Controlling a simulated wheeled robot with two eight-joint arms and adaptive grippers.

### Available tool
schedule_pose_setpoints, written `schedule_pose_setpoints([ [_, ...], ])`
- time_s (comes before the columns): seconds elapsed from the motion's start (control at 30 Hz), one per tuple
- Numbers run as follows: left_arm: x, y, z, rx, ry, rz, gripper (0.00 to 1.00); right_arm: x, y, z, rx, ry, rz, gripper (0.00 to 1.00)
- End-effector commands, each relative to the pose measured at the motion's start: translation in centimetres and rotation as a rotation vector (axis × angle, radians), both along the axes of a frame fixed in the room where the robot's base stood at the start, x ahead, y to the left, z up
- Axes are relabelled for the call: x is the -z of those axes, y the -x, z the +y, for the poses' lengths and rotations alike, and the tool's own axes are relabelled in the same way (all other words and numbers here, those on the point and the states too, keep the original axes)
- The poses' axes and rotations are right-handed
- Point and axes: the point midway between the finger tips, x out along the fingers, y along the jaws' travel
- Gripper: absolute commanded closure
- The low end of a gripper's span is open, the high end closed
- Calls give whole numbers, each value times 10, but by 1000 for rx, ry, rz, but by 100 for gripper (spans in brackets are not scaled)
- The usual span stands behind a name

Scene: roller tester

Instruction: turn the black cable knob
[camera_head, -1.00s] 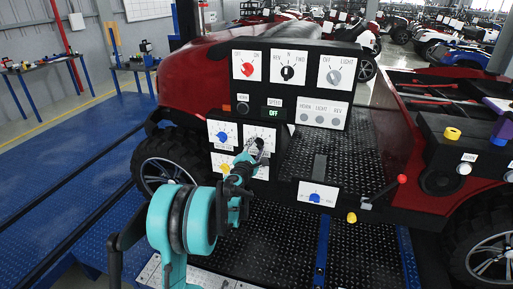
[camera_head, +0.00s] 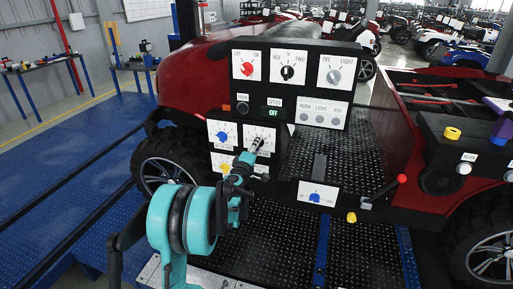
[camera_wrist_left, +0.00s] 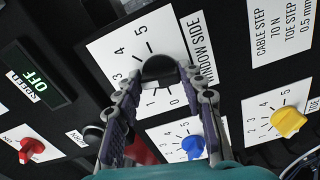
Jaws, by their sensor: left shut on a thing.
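The black knob (camera_wrist_left: 158,70) sits on a white dial plate (camera_wrist_left: 115,52) with printed numbers, in the left wrist view. My left gripper (camera_wrist_left: 160,80) has its two fingers on either side of this knob and is shut on it. In the head view the left gripper (camera_head: 257,146) reaches the same white plate (camera_head: 261,132) on the black control panel, and it hides the knob there. My right gripper is not in view.
A blue knob (camera_wrist_left: 193,146) and a yellow knob (camera_wrist_left: 288,121) sit on neighbouring dials. A small display (camera_wrist_left: 33,78) reads OFF. Above are red (camera_head: 247,68), black (camera_head: 287,72) and grey (camera_head: 334,76) switches. A red-tipped lever (camera_head: 402,179) stands at right.

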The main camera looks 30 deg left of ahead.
Motion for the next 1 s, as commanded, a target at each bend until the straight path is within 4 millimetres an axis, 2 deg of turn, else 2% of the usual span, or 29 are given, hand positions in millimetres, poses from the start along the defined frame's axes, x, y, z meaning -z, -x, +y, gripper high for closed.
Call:
schedule_pose_setpoints([
  [0.3,1,0,-1,1,-107,26,90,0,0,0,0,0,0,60],
  [0.8,1,0,-1,1,-124,30,90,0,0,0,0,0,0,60],
  [0.83,1,0,-1,1,-124,30,58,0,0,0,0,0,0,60],
  [0.9,1,0,-1,1,-124,30,40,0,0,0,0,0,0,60],
  [1.0,1,0,0,1,-124,30,40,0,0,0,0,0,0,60],
])
